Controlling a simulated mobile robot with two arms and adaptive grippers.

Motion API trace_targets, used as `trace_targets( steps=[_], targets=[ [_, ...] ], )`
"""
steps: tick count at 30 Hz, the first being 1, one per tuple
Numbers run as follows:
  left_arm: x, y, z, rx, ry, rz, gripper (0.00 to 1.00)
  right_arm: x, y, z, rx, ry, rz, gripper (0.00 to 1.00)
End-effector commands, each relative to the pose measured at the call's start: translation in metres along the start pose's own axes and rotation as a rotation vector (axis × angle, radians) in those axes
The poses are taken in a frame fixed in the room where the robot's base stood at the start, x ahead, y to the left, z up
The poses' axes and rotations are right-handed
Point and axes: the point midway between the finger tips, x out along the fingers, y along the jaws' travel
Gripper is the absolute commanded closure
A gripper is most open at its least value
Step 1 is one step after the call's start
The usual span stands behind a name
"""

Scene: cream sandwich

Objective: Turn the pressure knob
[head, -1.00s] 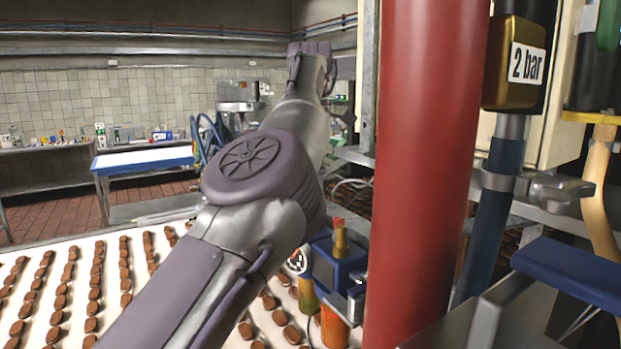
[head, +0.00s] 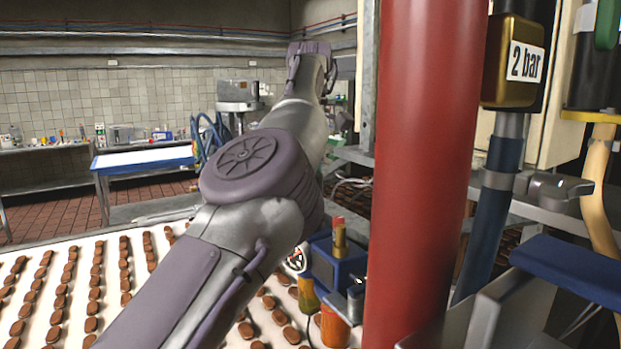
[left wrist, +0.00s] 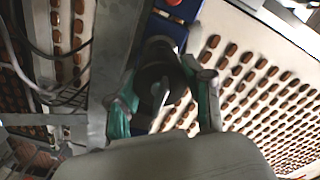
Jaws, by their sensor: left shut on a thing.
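In the left wrist view a dark round knob (left wrist: 158,72) sits between the two teal-tipped fingers of my left gripper (left wrist: 163,106). The gripper is shut on the knob, one finger at each side. A blue housing (left wrist: 172,28) is just beyond it. In the head view my left arm crosses the middle, and its gripper is hidden. A blue unit (head: 343,266) with a brass fitting and a small round gauge (head: 297,259) stands low beside the red column. My right gripper is in neither view.
A thick red column (head: 415,180) stands right of my left arm. A brass box marked "2 bar" (head: 512,62) and a blue-sleeved pipe are farther right. A white conveyor (head: 30,322) with rows of brown sweets runs underneath. Cables (left wrist: 30,75) hang at the left of the wrist view.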

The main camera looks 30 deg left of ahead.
Motion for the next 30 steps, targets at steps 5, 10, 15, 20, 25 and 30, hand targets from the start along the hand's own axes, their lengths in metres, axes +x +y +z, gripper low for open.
trace_targets(
  steps=[5,10,15,20,25,30],
  targets=[
    [0.0015,-0.0003,-0.0006,0.029,0.000,-0.004,0.84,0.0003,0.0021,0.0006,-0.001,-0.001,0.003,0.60],
    [0.0015,-0.0003,-0.0006,0.035,0.000,-0.005,0.84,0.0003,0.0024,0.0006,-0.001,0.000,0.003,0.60],
    [0.0015,-0.0003,-0.0006,0.034,0.000,-0.005,0.84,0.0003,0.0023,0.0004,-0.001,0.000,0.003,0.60],
    [0.0014,-0.0002,-0.0005,0.034,0.000,-0.004,0.36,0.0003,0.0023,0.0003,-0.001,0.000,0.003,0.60],
    [0.0008,-0.0001,-0.0004,0.034,0.000,-0.002,0.24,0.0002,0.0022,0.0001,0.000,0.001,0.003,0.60],
    [0.0004,-0.0001,-0.0002,0.034,0.000,-0.001,0.24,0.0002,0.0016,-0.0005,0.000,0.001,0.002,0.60]
  ],
)
